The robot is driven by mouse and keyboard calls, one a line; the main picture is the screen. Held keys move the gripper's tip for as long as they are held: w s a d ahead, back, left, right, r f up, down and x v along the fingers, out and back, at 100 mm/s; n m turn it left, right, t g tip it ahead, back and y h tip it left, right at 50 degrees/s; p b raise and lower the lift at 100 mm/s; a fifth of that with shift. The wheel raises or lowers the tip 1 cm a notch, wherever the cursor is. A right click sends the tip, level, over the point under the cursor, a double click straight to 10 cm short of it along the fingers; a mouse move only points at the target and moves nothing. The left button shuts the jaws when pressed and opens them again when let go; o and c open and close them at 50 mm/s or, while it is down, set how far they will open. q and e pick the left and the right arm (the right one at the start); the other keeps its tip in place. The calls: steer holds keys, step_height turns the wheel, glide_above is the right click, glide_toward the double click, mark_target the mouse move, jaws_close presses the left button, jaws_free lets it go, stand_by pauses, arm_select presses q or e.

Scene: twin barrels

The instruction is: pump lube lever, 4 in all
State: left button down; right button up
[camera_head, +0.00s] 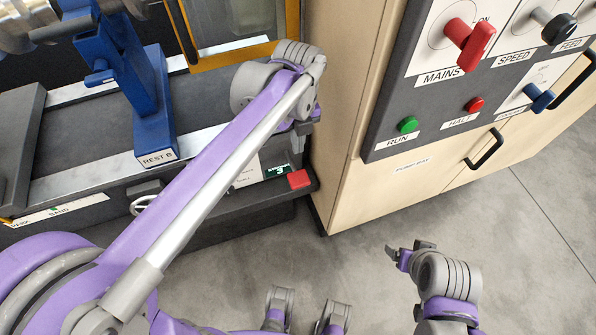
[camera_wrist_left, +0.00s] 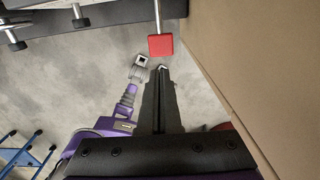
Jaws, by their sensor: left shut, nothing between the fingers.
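A red block on a metal rod, seemingly the lube lever (camera_head: 299,179), sticks out at the right end of the dark machine bed. It also shows in the left wrist view (camera_wrist_left: 161,45), with its rod running up to the machine. My left gripper (camera_wrist_left: 163,72) is shut and empty. Its dark fingertips appear just below the red block in that view; the gap in depth is hard to judge. My right gripper (camera_head: 396,253) is over the floor at lower right, small and partly turned away.
A green counter display (camera_head: 277,171) sits beside the lever. A wooden cabinet (camera_head: 340,120) with a control panel (camera_head: 435,110) stands close on the right. A blue rest (camera_head: 150,110) stands on the bed. The grey floor in front is open.

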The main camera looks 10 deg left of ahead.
mark_target(300, 186)
arm_select(q)
step_height(300, 186, down, 13)
steer(key=shift+f+b, duration=0.15)
steer(key=shift+b, duration=0.6)
steer(key=f+t+b, duration=0.1)
steer(key=f+t+y+b, duration=0.1)
steer(key=f, duration=0.1)
steer(key=s+d+f+t+y+b, duration=0.1)
steer(key=shift+s+f, duration=0.1)
steer(key=shift+f, duration=0.2)
steer(key=shift+a+f+b, duration=0.1)
steer(key=shift+f+b, duration=0.25)
steer(key=shift+b, duration=0.1)
